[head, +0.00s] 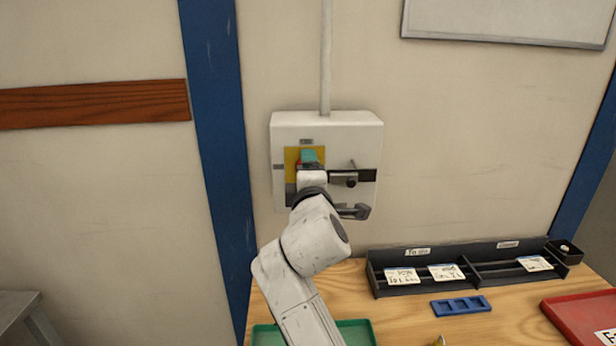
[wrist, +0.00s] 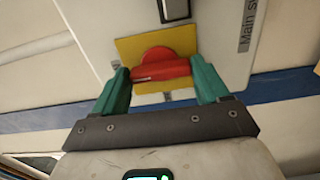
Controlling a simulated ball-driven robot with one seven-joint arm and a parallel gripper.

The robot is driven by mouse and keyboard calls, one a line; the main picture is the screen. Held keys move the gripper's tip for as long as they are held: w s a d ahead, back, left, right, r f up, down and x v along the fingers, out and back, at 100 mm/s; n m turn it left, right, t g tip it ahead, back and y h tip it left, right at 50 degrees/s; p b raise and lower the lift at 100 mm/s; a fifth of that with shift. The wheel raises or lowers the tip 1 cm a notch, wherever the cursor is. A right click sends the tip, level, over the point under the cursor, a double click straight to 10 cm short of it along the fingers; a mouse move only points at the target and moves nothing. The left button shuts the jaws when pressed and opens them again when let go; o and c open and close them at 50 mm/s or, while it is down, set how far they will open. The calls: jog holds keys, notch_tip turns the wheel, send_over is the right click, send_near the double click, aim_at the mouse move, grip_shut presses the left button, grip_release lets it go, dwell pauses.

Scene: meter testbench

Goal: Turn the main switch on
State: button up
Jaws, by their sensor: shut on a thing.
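The main switch is a red rotary knob (wrist: 160,66) on a yellow plate (wrist: 131,47), on the front of a white wall box (head: 325,122). In the wrist view its grip bar lies roughly crosswise between the teal fingers of my gripper (wrist: 161,77). My gripper is shut on the knob, one finger at each end of the bar. In the head view my gripper (head: 310,158) is at the yellow plate (head: 290,157) and hides most of it. Only a sliver of the red knob (head: 298,167) shows there. Part of the label "Main s..." (wrist: 247,27) shows at the right.
A dark latch or handle (head: 350,180) sits right of the switch, near my wrist. Below, the wooden bench (head: 400,319) holds a black divided tray (head: 380,285) with cards, a blue holder (head: 461,306), a green tray (head: 363,332) and a red tray (head: 580,310).

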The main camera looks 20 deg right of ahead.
jog(key=shift+f, duration=0.15)
jog(key=o, duration=1.1)
jog(key=shift+c, duration=0.2)
jog(key=b+v, duration=0.1)
jog(key=v, duration=0.9)
jog(key=shift+s+a, duration=0.15)
jog(key=shift+s, duration=0.25)
